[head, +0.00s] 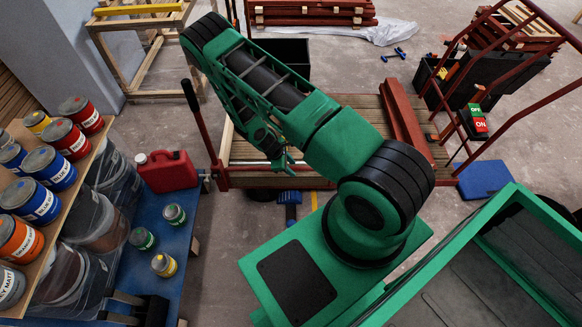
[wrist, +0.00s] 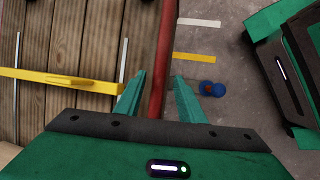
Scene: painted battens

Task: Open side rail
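A wooden-plank platform with a red frame (head: 300,183) stands beyond my arm in the head view. A red upright post with a dark grip (head: 202,125) rises at its left corner. In the wrist view a red bar (wrist: 163,50) runs along the edge of the planks (wrist: 85,40) and passes between my fingertips in the picture. I cannot tell whether it lies between the fingers or below them. My gripper (wrist: 158,90) is open, with teal fingers on both sides of the bar. In the head view my gripper (head: 287,160) is partly hidden by my arm.
A yellow bar (wrist: 60,80) crosses the planks in the wrist view. A blue bench (head: 165,240) with paint tins and a red can (head: 168,171) stands left. Red railings (head: 510,100) and a blue lid (head: 485,180) are right. Some concrete floor is clear.

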